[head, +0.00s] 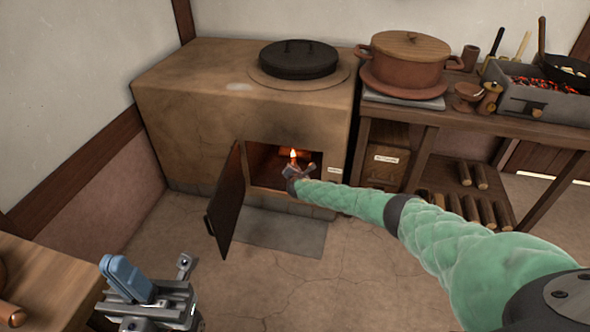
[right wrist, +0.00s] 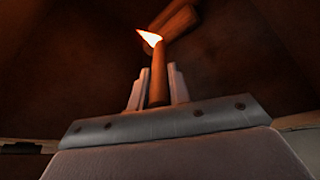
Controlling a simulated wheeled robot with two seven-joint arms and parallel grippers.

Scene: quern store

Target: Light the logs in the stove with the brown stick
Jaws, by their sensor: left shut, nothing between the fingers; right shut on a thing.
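The clay stove (head: 175,95) stands against the back wall, its dark door (head: 227,205) swung open to the left. My right gripper (head: 299,172) is at the stove's opening, shut on the brown stick (right wrist: 158,75). The stick points away from the gripper and its tip burns with a small flame, which also shows in the head view. In the right wrist view the flame overlaps the end of a log (right wrist: 178,18); I cannot tell whether they touch. The firebox glows orange around it. My left gripper (head: 150,285) is shut and empty at lower left.
A wooden table (head: 35,280) is at the lower left. A counter (head: 450,115) at right bears a lidded clay pot (head: 405,60) and a charcoal grill (head: 540,95), with spare logs (head: 480,205) below. A grey slab (head: 285,235) lies before the stove.

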